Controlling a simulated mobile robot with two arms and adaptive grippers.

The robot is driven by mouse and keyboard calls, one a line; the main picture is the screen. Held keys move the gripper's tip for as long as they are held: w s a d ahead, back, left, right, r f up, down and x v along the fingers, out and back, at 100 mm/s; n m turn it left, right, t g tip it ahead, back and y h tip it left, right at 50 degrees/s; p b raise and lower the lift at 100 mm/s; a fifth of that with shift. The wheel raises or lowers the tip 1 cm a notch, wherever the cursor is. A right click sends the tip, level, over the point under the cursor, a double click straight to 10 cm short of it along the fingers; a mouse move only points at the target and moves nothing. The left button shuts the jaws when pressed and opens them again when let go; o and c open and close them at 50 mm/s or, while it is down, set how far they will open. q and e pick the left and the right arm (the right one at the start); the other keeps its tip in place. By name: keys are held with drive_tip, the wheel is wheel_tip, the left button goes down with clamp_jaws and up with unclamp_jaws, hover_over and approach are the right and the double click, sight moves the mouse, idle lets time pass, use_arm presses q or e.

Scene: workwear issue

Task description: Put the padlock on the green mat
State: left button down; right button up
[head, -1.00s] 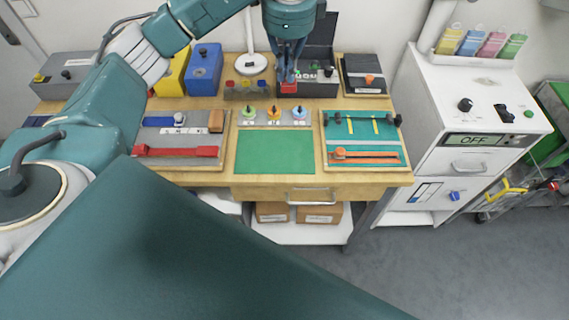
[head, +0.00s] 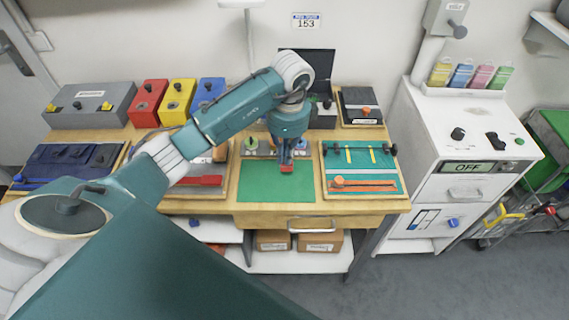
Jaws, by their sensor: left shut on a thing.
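The green mat (head: 262,188) lies flat near the front middle of the wooden table. My left gripper (head: 287,164) points down over the mat's back right part. It is shut on a small red padlock (head: 286,169), partly hidden between the fingers. I cannot tell whether the padlock touches the mat or hangs just above it. The rest of the mat's surface is bare. My right gripper is not in view.
Right of the mat is a teal board (head: 362,170) with orange and dark parts. Left is a panel with a red bar (head: 200,181). Red, yellow and blue boxes (head: 209,91) stand behind my arm. A white cabinet (head: 480,140) stands right of the table.

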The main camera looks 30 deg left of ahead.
sight(284, 165)
use_arm(q)
drive_tip(key=shift+f, duration=0.35)
wheel_tip(284, 165, down, 4)
drive_tip(key=shift+r+p, duration=0.1)
drive_tip(key=shift+p, duration=0.45)
drive_tip(key=c, duration=2.3)
unclamp_jaws()
drive_tip(key=shift+f, duration=0.2)
drive_tip(key=o, duration=0.4)
drive_tip(key=shift+o, duration=0.2)
drive_tip(key=shift+r, duration=0.15)
